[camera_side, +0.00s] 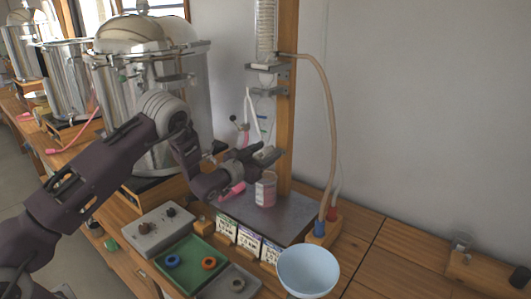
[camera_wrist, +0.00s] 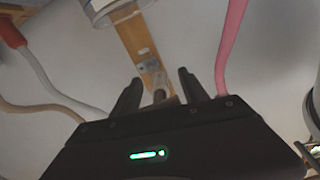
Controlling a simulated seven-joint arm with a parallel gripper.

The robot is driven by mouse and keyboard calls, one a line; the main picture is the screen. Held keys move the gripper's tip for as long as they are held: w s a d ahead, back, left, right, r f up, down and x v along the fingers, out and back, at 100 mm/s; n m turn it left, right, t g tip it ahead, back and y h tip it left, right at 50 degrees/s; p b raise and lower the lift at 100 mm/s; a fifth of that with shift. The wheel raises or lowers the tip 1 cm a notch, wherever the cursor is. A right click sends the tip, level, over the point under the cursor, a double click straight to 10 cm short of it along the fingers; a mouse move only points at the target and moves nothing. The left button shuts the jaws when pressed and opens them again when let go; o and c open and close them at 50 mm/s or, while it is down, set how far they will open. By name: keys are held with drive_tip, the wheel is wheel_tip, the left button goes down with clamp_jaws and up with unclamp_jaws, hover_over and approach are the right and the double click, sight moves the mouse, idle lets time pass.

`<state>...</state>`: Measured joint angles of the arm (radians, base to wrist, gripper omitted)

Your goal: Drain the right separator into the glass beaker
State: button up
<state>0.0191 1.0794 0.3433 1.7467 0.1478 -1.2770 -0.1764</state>
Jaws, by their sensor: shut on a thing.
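The glass beaker (camera_side: 265,190) stands on a dark plate below the glassware, with a pinkish band around its lower part. In the wrist view, a glass rim that looks like the beaker's (camera_wrist: 105,10) shows at the top edge. The glass separator (camera_side: 264,106) is clamped to the wooden post above the beaker. My gripper (camera_side: 268,155) is between them, just above the beaker. In the wrist view, my gripper (camera_wrist: 158,90) has its fingers on either side of a small brown knob (camera_wrist: 159,96). I cannot tell clearly whether this is the separator's tap.
A tan hose (camera_side: 330,110) hangs right of the post (camera_side: 287,100). A pink tube (camera_wrist: 228,50) passes close to my fingers. Small labelled cards (camera_side: 248,240), a green tray (camera_side: 190,282) and a pale blue bowl (camera_side: 308,268) stand in front. A large steel pot (camera_side: 185,90) is left.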

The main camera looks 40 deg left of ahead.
drive_tip(key=o, duration=1.3)
drive_tip(key=s, duration=0.7)
